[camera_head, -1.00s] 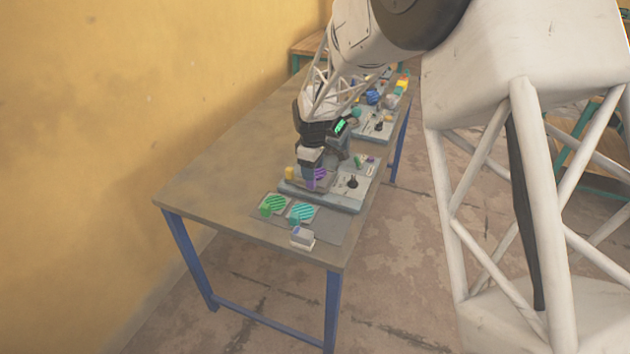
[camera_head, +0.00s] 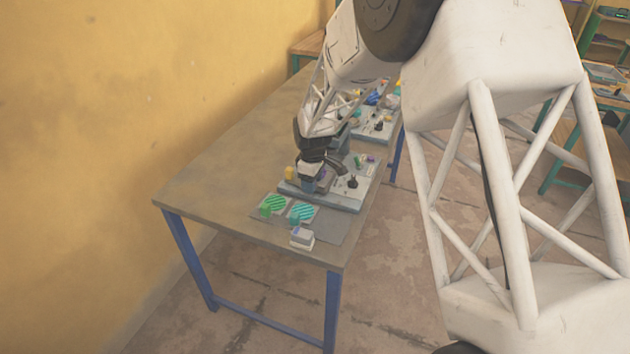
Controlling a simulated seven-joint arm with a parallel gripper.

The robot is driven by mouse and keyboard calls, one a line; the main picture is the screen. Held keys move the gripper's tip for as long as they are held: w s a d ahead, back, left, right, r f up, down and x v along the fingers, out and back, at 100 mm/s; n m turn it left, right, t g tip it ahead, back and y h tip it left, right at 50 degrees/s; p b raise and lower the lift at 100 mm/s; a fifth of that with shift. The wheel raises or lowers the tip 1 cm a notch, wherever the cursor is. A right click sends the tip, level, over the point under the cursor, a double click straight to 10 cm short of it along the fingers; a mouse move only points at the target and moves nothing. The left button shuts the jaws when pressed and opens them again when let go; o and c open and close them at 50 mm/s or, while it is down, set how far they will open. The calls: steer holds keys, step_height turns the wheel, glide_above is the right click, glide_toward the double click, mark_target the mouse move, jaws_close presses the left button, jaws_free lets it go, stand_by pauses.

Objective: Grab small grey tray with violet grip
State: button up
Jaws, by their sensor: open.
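My gripper (camera_head: 309,186) is over the left part of the near grey press station (camera_head: 345,202), pointing down, with its jaws open. A small violet-tinted patch of the grey tray (camera_head: 325,175) shows just right of the gripper, on the station. The gripper hides most of this tray and its violet grip, and I cannot tell whether the fingers touch it.
A white-grey block (camera_head: 302,238) stands at the near edge. A yellow piece (camera_head: 289,173) is left of the gripper. The table's left side is clear.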

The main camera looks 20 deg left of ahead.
stand_by(0.5)
steer(key=c, duration=1)
steer(key=shift+r, duration=0.2)
steer(key=shift+r, duration=0.5)
steer(key=shift+s+d+r, duration=0.1)
steer(key=shift+s+r, duration=0.05)
steer(key=shift+r, duration=0.45)
steer(key=shift+s+d+r, duration=0.1)
steer(key=shift+r, duration=0.45)
steer(key=s+d, duration=0.3)
steer(key=s, duration=0.1)
steer(key=s+d+r, duration=0.1)
steer(key=s+d, duration=0.2)
steer(key=s, duration=0.1)
steer(key=s+d, duration=0.3)
steer(key=s, duration=0.1)
steer(key=shift+s+r, duration=0.2)
